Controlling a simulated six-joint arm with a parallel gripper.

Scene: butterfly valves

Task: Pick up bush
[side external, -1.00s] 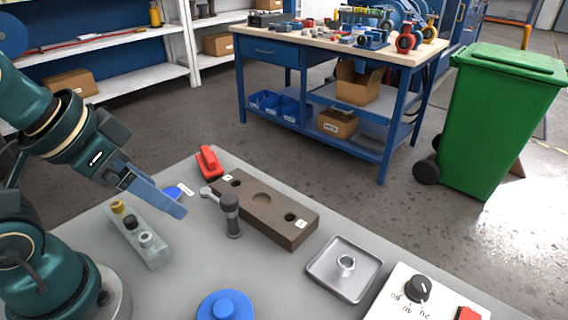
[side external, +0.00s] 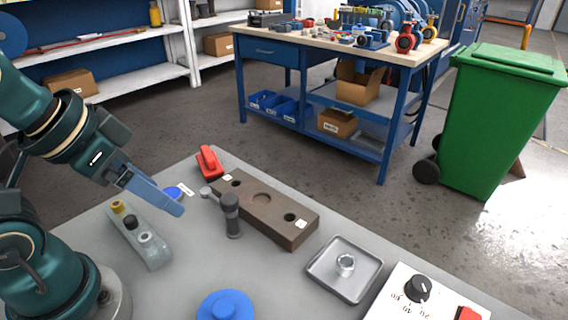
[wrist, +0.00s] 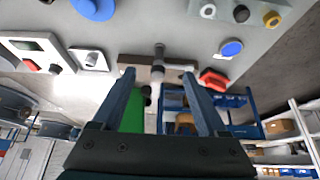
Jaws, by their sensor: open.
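A grey holder block (side external: 152,253) near my arm carries a yellow, a dark and a pale round part; I cannot tell whether any of these is the bush meant. The holder is at the upper right of the wrist view (wrist: 225,4). My gripper (side external: 178,209) is open and empty above the table, between the holder and a dark upright handle. In the wrist view its fingers (wrist: 158,75) are apart.
A brown block (side external: 270,213) with holes lies mid-table, with the dark handle (side external: 231,215) before it. A red part (side external: 209,162), a blue disc (side external: 172,192), a blue knob (side external: 225,306) and a white control box (side external: 400,305) surround it.

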